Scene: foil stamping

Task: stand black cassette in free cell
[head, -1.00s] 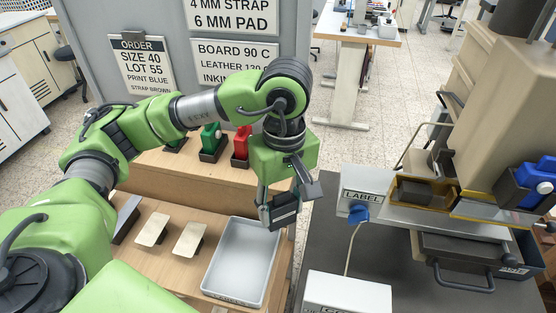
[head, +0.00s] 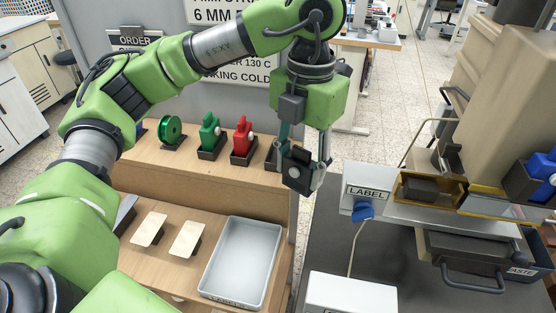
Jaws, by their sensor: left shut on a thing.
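My left gripper (head: 306,178) is shut on the black cassette (head: 297,170), which has a pale round hub on its side. It hangs from the gripper at the right end of the wooden shelf (head: 200,180). On the shelf stand a green spool (head: 171,131), a green cassette (head: 209,133) and a red cassette (head: 242,138), in dark cells. A dark cell (head: 271,155) to the right of the red cassette is partly hidden by my gripper; it looks empty. I cannot tell whether the black cassette touches the shelf. My right gripper is not in view.
A grey tray (head: 206,284) and two pale pads (head: 150,229) lie on the lower bench. The stamping machine (head: 500,100) stands at the right, with a blue cassette (head: 540,176) on it. A LABEL box (head: 367,190) stands right of the gripper.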

